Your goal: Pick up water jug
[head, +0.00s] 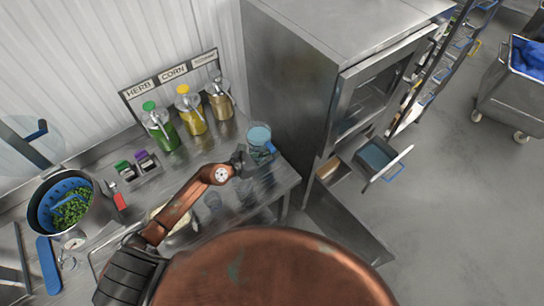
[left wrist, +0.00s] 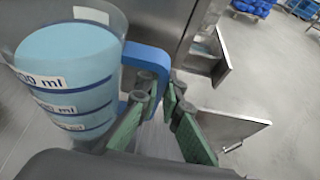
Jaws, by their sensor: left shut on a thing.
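The water jug (head: 259,140) is a clear measuring jug with light blue water, near the right end of the steel counter in the head view. In the left wrist view the jug (left wrist: 68,75) shows ml labels and a blue handle (left wrist: 150,60). My left gripper (head: 243,158) is at the jug. In the left wrist view its green-padded fingers (left wrist: 160,115) are at the lower part of the blue handle, shut on it. The jug's base is hidden, so I cannot tell whether it touches the counter. My right gripper is not in view.
Bottles with green (head: 161,128), yellow (head: 190,110) and tan (head: 220,100) contents stand along the back wall. A steel cabinet (head: 290,90) rises right beside the jug. A pot with a blue colander (head: 66,200) stands at the left. An open drawer (head: 376,155) juts out at the right.

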